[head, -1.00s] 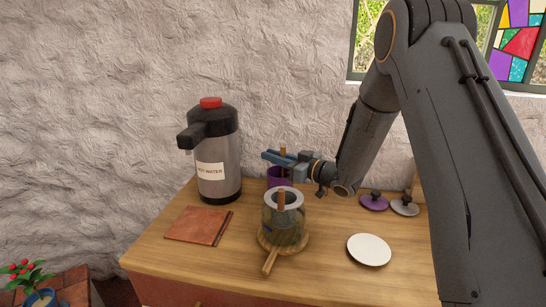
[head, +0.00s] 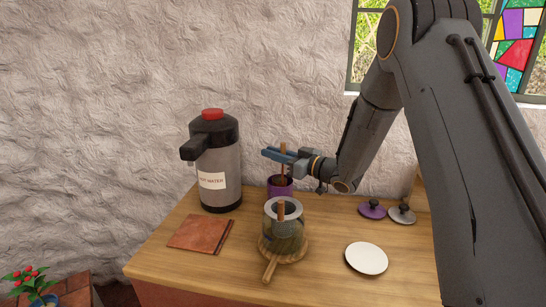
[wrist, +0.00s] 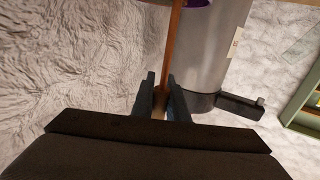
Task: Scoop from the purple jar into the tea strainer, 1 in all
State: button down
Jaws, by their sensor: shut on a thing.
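The purple jar (head: 280,191) stands open at the back of the counter, beside the hot water dispenser. My gripper (head: 284,156) is just above it, shut on an upright wooden scoop handle (head: 282,172). The handle's lower end goes down to the jar mouth, and the scoop's bowl is hidden. The wrist view shows the handle (wrist: 172,50) between the two fingers and a purple edge (wrist: 196,3) at the top. In front of the jar is a glass vessel with a grey ring and grey mesh-like inside, seemingly the tea strainer (head: 270,208). A wooden stick (head: 281,210) shows at it.
The vessel stands on a round wooden board (head: 300,250) with a handle. A hot water dispenser (head: 213,165) and a brown tile (head: 201,233) are left. A white plate (head: 366,258), purple lid (head: 372,210) and grey lid (head: 402,214) are right.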

notch_tip(320, 180, up, 6)
jog(key=p, duration=0.3)
jog(key=shift+f, duration=0.25)
jog(key=s+r+n+g+y+p, duration=0.1)
jog(key=s+n+g+p, duration=0.2)
jog(key=s, duration=0.6)
jog(key=s+d+r+n+g+y+p, duration=0.1)
jog(key=s+n+g+y+p, duration=0.1)
jog(key=s+g+p, duration=0.3)
jog(key=s+n+p, duration=0.1)
jog(key=s+p, duration=0.2)
jog(key=s, duration=0.1)
jog(key=shift+s+d+r+g, duration=0.3)
jog(key=shift+r, duration=0.1)
